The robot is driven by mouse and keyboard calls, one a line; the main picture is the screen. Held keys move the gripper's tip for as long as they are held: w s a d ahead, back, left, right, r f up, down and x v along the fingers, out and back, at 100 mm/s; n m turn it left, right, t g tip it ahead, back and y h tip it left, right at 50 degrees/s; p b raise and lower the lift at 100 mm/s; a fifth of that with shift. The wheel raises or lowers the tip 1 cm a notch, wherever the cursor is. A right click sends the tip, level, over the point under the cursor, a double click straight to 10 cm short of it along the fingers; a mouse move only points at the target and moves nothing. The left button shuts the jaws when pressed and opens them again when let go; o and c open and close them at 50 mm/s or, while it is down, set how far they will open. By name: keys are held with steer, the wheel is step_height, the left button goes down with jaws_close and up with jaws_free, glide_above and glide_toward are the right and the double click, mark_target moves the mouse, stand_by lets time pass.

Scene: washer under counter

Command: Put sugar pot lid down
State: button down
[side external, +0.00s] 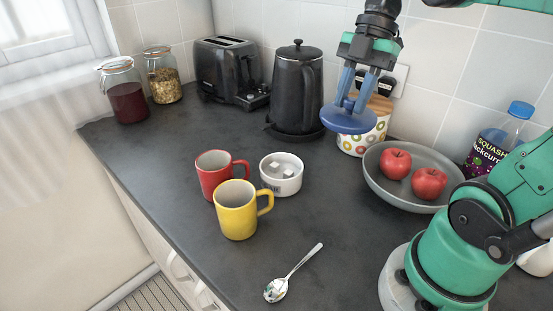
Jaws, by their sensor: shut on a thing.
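The blue, round sugar pot lid (347,121) hangs in the air in my gripper (354,101), knob side up and roughly level. The blue fingers are shut on its knob. The lid is in front of a ring-patterned canister and partly hides it. The open sugar pot (283,187) is a small white bowl with dark lettering and several white cubes inside. It stands on the counter to the left of and below the lid in the picture.
A red mug (213,181) and a yellow mug (236,213) stand left of the pot, and a spoon (291,274) lies in front. The kettle (296,91), canister (360,147) and bowl of apples (398,200) stand behind and right. The dark counter (325,205) is bare right of the pot.

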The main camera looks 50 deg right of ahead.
step_height(320, 180, down, 20)
steer(key=shift+r, duration=0.25)
stand_by(0.5)
steer(key=shift+f, duration=0.2)
steer(key=c, duration=0.6)
jaws_free()
steer(key=shift+r, duration=0.15)
steer(key=v, duration=1.2)
steer(key=w+a+m+t+h, duration=0.2)
steer(key=a+m, duration=0.3)
steer(key=m, duration=0.4)
steer(key=w+a+m+t+h, duration=0.2)
steer(key=a+m+t, duration=0.3)
steer(key=m, duration=0.3)
steer(key=shift+w+a+r+m+h, duration=0.3)
steer(key=shift+a+r+m, duration=0.15)
steer(key=shift+a, duration=0.15)
